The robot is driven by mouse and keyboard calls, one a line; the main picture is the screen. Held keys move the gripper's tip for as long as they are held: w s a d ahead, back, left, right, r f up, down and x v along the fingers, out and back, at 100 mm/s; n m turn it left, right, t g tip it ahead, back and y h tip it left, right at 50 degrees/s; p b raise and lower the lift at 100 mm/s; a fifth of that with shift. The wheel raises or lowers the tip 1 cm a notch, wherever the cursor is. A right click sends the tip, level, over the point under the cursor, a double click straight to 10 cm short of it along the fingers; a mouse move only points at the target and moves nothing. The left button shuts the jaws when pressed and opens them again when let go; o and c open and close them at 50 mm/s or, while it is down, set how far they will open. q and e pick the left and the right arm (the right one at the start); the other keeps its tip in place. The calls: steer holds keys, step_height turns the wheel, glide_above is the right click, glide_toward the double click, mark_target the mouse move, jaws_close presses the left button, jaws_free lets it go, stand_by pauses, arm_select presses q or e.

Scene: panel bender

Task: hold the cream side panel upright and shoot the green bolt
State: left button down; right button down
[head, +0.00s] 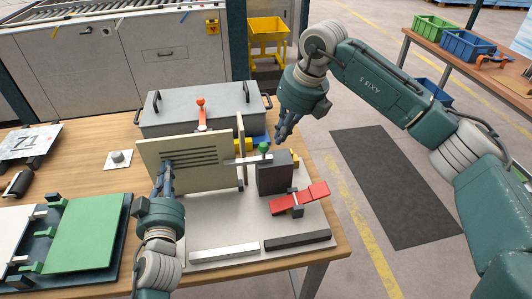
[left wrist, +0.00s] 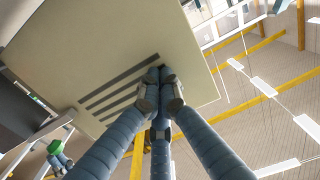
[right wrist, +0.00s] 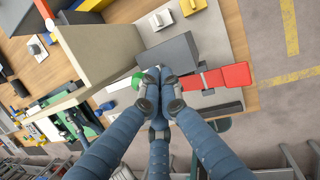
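The cream side panel (head: 205,150) stands upright on the fixture board. In the left wrist view, the cream panel (left wrist: 120,50) with its dark slots fills the upper left. My left gripper (head: 167,167) has its fingers together at the panel's slotted face; whether they touch is unclear. The green bolt knob (head: 264,147) sits at the end of a pale bar by the dark grey block (head: 274,172). My right gripper (head: 281,136) is shut and empty, just above and right of the knob. In the right wrist view, the green knob (right wrist: 138,80) shows left of the fingertips (right wrist: 154,74).
A grey lidded box (head: 205,108) with handles and an orange-knobbed lever (head: 201,113) stand behind the panel. A red clamp (head: 299,198) lies right of the block. Pale and dark bars lie along the board's front edge. A green plate (head: 87,233) is at left.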

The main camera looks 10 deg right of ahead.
steer(key=shift+r, duration=1.95)
arm_select(q)
steer(key=shift+s, duration=0.1)
steer(key=s, duration=0.8)
steer(key=shift+s, duration=0.4)
arm_select(e)
steer(key=shift+f, duration=0.1)
